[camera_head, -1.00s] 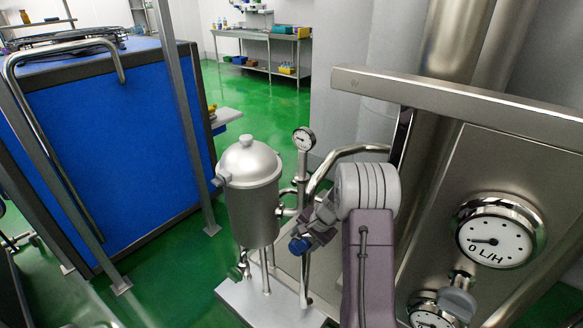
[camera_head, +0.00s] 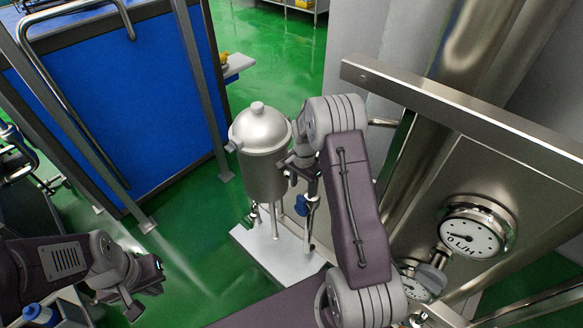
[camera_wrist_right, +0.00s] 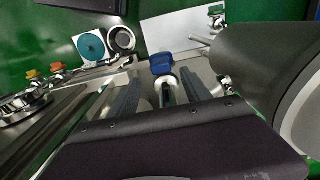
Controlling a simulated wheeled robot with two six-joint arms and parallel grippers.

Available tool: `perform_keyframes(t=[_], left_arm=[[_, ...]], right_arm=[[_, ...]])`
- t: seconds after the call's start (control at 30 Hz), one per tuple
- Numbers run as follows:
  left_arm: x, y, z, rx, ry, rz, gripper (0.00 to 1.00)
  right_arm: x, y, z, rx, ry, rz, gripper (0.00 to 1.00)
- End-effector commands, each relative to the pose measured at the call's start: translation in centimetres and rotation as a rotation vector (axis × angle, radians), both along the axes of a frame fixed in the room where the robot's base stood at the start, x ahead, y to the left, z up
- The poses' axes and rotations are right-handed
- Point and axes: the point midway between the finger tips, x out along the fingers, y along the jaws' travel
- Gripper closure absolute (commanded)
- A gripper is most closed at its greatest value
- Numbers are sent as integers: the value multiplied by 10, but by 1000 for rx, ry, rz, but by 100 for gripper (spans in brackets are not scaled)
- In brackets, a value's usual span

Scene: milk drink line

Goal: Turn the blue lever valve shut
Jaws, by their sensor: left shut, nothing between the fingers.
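The blue lever valve (camera_head: 301,206) is on the pipework beside the steel vessel (camera_head: 262,150), partly hidden by my right arm. In the right wrist view the blue lever (camera_wrist_right: 162,64) lies ahead, around the gap between the fingertips. My right gripper (camera_head: 308,188) points down just above the lever; its two fingers stand apart in the wrist view (camera_wrist_right: 158,85), with nothing clearly gripped. I cannot tell whether a finger touches the lever. My left gripper (camera_head: 148,284) is shut and empty at the lower left, far from the valve.
A steel panel with a flow gauge (camera_head: 474,229) and a steel rail (camera_head: 440,95) stand right of my right arm. A blue cabinet (camera_head: 120,100) stands at left behind a metal frame. Green floor (camera_head: 190,235) is free between the left gripper and the vessel's base plate (camera_head: 265,250).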

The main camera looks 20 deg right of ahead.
Motion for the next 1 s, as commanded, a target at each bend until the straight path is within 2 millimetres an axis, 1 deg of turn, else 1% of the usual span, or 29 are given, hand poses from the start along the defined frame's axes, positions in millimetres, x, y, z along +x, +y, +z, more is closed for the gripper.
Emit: perform_keyframes(t=[0.03,0.07,0.1,0.4,0.53,0.6,0.73,1.0], left_arm=[[0,0,2,0,0,0,100],[0,0,4,0,0,0,100],[0,0,14,0,0,0,100],[0,0,48,0,0,0,100],[0,0,61,0,0,0,100],[0,0,67,0,0,0,100],[0,0,73,0,0,0,100],[0,0,74,0,0,0,100]], right_arm=[[1,0,14,-1,-5,0,44],[0,0,22,-1,-6,3,44],[-3,6,35,-1,-7,27,44],[-20,35,101,-8,-41,194,44],[-30,46,126,-11,-55,264,44],[-35,51,136,-12,-59,299,44],[-41,57,148,-15,-67,344,44],[-45,61,151,-15,-70,369,44]])
